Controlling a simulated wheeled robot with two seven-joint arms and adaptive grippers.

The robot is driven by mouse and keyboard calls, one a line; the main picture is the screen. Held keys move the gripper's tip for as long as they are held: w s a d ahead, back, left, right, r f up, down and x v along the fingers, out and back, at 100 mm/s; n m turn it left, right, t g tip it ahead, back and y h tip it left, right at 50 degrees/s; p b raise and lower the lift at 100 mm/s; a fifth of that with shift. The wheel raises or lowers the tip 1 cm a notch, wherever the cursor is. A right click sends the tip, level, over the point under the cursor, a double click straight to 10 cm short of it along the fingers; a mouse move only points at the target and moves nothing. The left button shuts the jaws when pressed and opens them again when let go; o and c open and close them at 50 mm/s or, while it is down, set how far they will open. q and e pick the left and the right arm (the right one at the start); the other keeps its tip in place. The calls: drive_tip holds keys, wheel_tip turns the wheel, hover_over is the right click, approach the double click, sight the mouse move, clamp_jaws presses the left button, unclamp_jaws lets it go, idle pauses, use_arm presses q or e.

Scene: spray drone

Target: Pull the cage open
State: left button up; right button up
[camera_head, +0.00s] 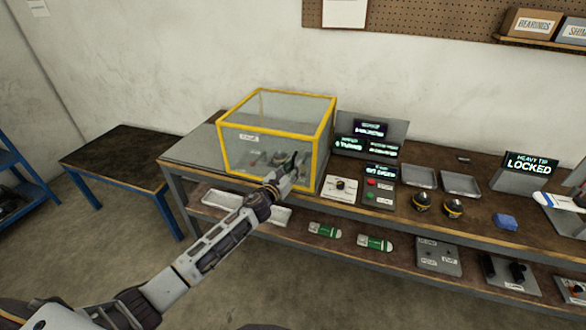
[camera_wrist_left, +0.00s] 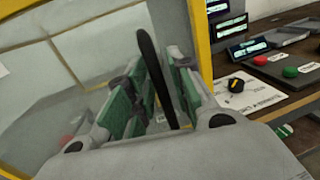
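The cage (camera_head: 316,158) is a clear box with a yellow frame, standing on the bench at its left part. It looks closed. Its yellow frame and clear panel also show close up in the left wrist view (camera_wrist_left: 201,45). My left gripper (camera_head: 283,178) is at the cage's front face, near its lower right. In the left wrist view a dark upright bar (camera_wrist_left: 155,75), which looks like the cage handle, stands between the green-padded fingers. The fingers look open around it, with small gaps on both sides. My right gripper is not in view.
Right of the cage are a white card with a knob (camera_head: 340,187), a button panel (camera_head: 378,190) and lit displays (camera_head: 370,130). Two grey trays (camera_head: 460,184) lie farther right. A low table (camera_head: 118,158) stands left of the bench. The floor in front is clear.

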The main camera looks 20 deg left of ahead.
use_arm(q)
clamp_jaws()
drive_tip(key=shift+a, duration=0.25)
